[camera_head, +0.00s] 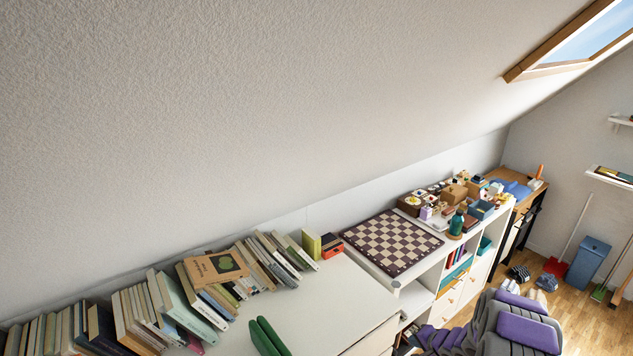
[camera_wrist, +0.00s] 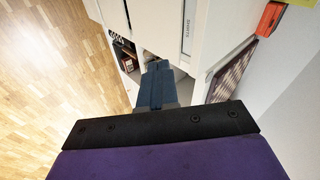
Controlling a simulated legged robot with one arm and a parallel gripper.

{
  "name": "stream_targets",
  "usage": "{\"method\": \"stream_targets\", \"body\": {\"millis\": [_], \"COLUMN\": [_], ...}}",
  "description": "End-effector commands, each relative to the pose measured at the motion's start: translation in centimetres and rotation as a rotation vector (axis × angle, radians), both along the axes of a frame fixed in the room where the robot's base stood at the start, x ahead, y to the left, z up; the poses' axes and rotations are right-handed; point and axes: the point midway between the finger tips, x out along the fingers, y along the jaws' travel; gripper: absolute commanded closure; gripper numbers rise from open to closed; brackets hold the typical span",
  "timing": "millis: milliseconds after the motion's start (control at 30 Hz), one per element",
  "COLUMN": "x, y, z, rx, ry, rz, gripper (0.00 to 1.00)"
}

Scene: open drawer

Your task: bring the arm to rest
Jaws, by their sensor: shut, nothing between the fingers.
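My gripper (camera_wrist: 157,68) shows in the wrist view as two blue-grey fingers close together, with nothing between them. It points toward the white shelf unit (camera_wrist: 115,15), near an open compartment with dark items in it. I cannot tell whether the fingertips touch the unit. In the head view my purple and grey arm (camera_head: 527,333) is at the lower right, in front of the white shelf unit (camera_head: 410,300). The fingers cannot be made out clearly there.
A chessboard (camera_head: 393,242) lies on the unit's top. Several books (camera_head: 170,300) stand along the wall at the left. Small boxes and a green bottle (camera_head: 457,222) crowd the far end. Wooden floor (camera_head: 572,300) is open at the right, with a blue bin (camera_head: 588,262).

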Motion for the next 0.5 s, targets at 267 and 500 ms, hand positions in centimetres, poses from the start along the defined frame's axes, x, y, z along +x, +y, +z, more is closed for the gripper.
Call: {"method": "stream_targets", "body": {"millis": [267,500], "x": [0.9,-1.8], "y": [-3.2,-4.2], "z": [9.6,17.2], "rx": [-0.346,-0.565], "ry": [0.023,0.108], "rz": [0.009,0.027], "gripper": [1.0,1.0]}}
